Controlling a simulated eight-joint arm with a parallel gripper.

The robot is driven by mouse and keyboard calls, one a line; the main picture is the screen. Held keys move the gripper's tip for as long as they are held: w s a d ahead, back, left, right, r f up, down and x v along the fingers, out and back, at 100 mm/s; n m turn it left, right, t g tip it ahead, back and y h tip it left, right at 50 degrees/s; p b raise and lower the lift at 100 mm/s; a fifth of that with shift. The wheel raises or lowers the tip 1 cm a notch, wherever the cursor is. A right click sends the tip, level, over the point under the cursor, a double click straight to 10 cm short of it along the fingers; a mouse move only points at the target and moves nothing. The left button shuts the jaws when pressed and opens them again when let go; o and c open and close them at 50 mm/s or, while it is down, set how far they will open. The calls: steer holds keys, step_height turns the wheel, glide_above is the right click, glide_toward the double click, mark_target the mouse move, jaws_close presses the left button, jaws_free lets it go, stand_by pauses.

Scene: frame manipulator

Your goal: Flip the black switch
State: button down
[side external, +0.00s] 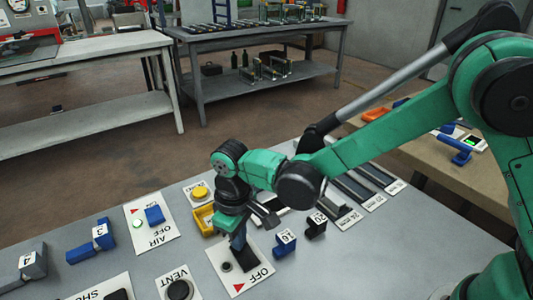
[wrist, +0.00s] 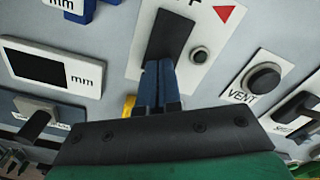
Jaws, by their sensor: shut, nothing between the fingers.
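The black switch (side external: 246,262) is a dark rectangular piece on a white plate (side external: 222,249) marked OFF with a red triangle. In the wrist view the switch (wrist: 172,34) stands just beyond my fingertips. My gripper (side external: 238,243) points down over this plate, its blue fingers together and empty. In the wrist view the gripper (wrist: 158,68) has its tips at the near end of the switch and overlaps it. I cannot tell whether they touch. A small round dark fitting (wrist: 199,55) sits beside the switch on the same plate.
A VENT plate with a black knob (side external: 179,290) is nearby. An AIR plate has a blue switch (side external: 154,214). A yellow button (side external: 200,192), blue block 16 (side external: 285,242) and black block 20 (side external: 316,225) stand close around. Bare grey panel (side external: 335,265) lies at the right front.

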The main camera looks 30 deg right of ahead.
steer(key=shift+f, duration=0.2)
steer(key=shift+r, duration=3.5)
steer(key=s+d+r+m+t, duration=0.2)
steer(key=s+d+m+t, duration=0.1)
steer(key=d, duration=0.6)
steer(key=s+d+r+m+t, duration=0.3)
steer(key=d+t, duration=0.1)
steer(key=d, duration=0.5)
steer(key=shift+s+r, duration=0.25)
